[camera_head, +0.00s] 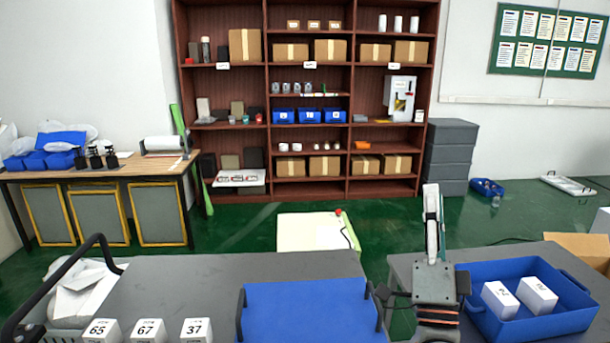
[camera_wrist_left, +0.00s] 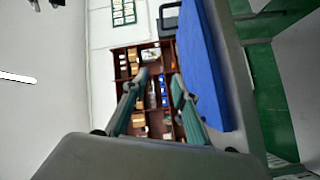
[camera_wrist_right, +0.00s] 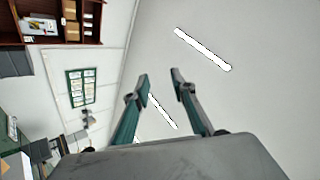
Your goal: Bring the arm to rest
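My right gripper (camera_head: 432,190) points upward in the head view, above the gap between the two grey tables and left of the blue bin. In the right wrist view its two fingers (camera_wrist_right: 160,76) stand apart with nothing between them, against the wall and ceiling. My left gripper is outside the head view. In the left wrist view its fingers (camera_wrist_left: 160,78) stand apart and empty, with the shelf far behind them and a blue surface (camera_wrist_left: 205,65) close on the right.
A blue tray (camera_head: 310,310) with black handles lies on the grey table (camera_head: 190,285). White boxes numbered 65 (camera_head: 101,331), 67 (camera_head: 148,331) and 37 (camera_head: 196,330) stand at the front left. A blue bin (camera_head: 575,318) holds two white boxes (camera_head: 499,300). The green floor (camera_head: 235,225) beyond is largely open.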

